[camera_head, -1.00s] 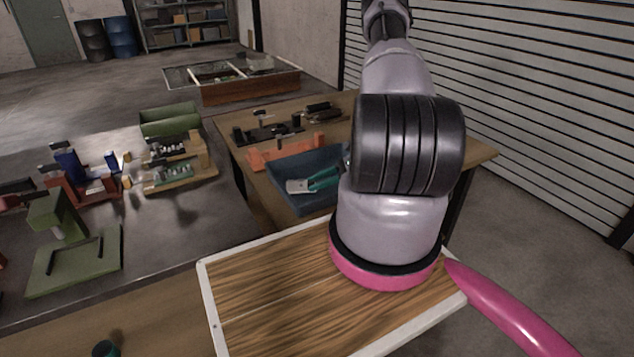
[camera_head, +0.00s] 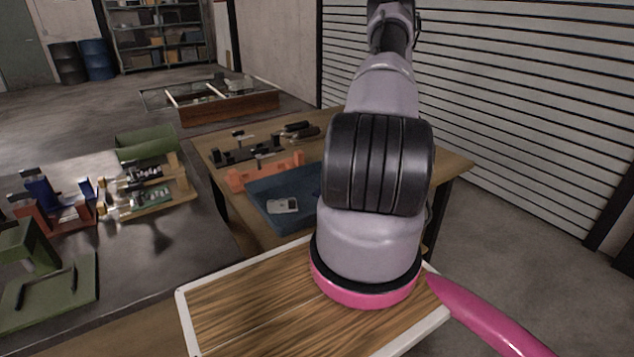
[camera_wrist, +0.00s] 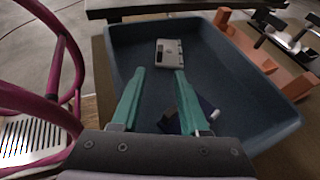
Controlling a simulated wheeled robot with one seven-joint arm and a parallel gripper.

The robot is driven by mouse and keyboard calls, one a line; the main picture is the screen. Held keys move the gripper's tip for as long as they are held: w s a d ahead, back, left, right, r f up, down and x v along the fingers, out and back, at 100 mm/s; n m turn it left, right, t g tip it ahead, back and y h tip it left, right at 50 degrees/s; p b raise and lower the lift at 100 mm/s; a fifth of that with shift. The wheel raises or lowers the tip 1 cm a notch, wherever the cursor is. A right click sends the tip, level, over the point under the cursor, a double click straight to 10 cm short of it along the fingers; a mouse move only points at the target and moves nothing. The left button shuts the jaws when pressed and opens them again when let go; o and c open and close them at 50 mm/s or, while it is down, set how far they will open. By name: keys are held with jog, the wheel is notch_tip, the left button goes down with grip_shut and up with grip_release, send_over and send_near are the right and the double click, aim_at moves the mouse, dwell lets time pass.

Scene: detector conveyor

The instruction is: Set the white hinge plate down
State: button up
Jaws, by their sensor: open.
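The white hinge plate (camera_head: 282,205) lies flat in the blue tray (camera_head: 262,184) on the wooden table. In the wrist view the plate (camera_wrist: 169,52) rests near the far wall of the tray (camera_wrist: 245,97). My gripper (camera_wrist: 163,74) shows teal fingers spread apart and empty. It is above the tray, on the near side of the plate and apart from it. In the head view my arm hides the gripper. A dark blue and white object (camera_wrist: 198,112) is in the tray, partly behind the right finger.
An orange rack (camera_head: 265,172) and dark tools (camera_head: 245,150) sit beyond the tray. A grey bench (camera_head: 190,235) with fixtures stands at left. A wood-topped board with a white rim (camera_head: 255,300) is in front. A shuttered wall (camera_head: 530,110) is at right.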

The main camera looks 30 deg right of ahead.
jog(key=shift+d+r, duration=0.1)
jog(key=shift+d, duration=0.05)
jog(key=w+a+r+n+g+h, duration=0.15)
jog(key=a+r+n, duration=0.35)
jog(key=r, duration=0.7)
jog(key=w+a+r+n+g+h, duration=0.1)
jog(key=a+r+n+g+h, duration=0.4)
jog(key=r, duration=0.7)
jog(key=s+a+r+n+t+h, duration=0.2)
jog(key=s+a+r+n+t, duration=0.2)
jog(key=r, duration=0.6)
jog(key=s+a+r+n+t+h, duration=0.2)
jog(key=s+a+r+t, duration=0.3)
jog(key=s+a+r, duration=0.4)
jog(key=shift+s+r+n, duration=0.4)
jog(key=shift+s+n, duration=0.5)
jog(key=shift+s, duration=0.05)
jog(key=shift+a, duration=0.1)
